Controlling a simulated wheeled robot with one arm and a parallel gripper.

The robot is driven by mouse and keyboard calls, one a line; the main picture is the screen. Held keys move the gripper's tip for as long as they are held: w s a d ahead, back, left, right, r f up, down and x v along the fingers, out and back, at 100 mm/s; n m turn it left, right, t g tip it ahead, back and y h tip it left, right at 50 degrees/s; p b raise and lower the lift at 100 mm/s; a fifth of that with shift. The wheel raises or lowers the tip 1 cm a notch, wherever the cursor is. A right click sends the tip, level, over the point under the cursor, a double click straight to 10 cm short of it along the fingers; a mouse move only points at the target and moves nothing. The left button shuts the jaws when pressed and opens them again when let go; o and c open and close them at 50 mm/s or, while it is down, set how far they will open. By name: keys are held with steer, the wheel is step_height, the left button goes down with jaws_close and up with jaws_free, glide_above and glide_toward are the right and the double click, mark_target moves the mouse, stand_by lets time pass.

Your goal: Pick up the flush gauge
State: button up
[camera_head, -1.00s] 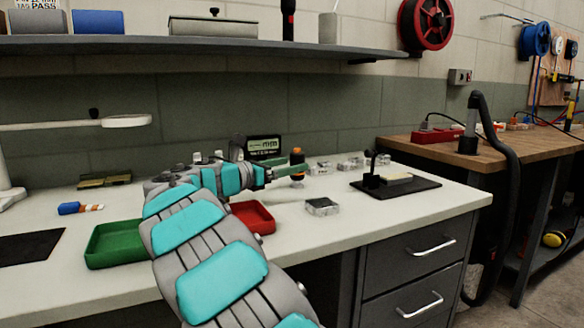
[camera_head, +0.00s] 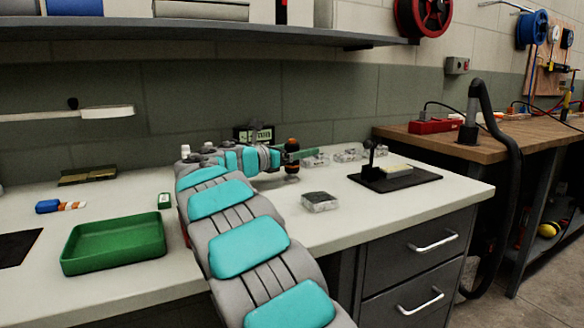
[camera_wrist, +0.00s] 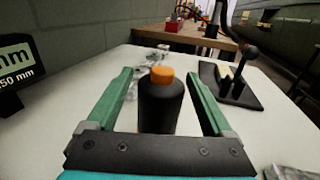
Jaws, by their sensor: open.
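A black cylinder with an orange top, which I take for the flush gauge (camera_wrist: 160,100), stands upright on the white bench. In the wrist view it is between my two green fingers, with a gap on each side. The head view shows the same gauge (camera_head: 292,146) at the end of my arm, partly covered by the fingers. My gripper (camera_wrist: 159,76) is open around it and holds nothing. The foot of the gauge is hidden behind the gripper's palm in the wrist view.
A small display (camera_head: 254,134) stands behind my wrist. Clear blocks (camera_head: 348,154) lie beyond the gauge, and another clear block (camera_head: 320,202) lies in front. A black mat (camera_head: 394,181) with a stand is to the right. A green tray (camera_head: 115,243) is at left.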

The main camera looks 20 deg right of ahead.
steer(key=shift+w+d, duration=0.1)
steer(key=shift+d, duration=0.15)
steer(key=shift+c, duration=0.4)
jaws_close()
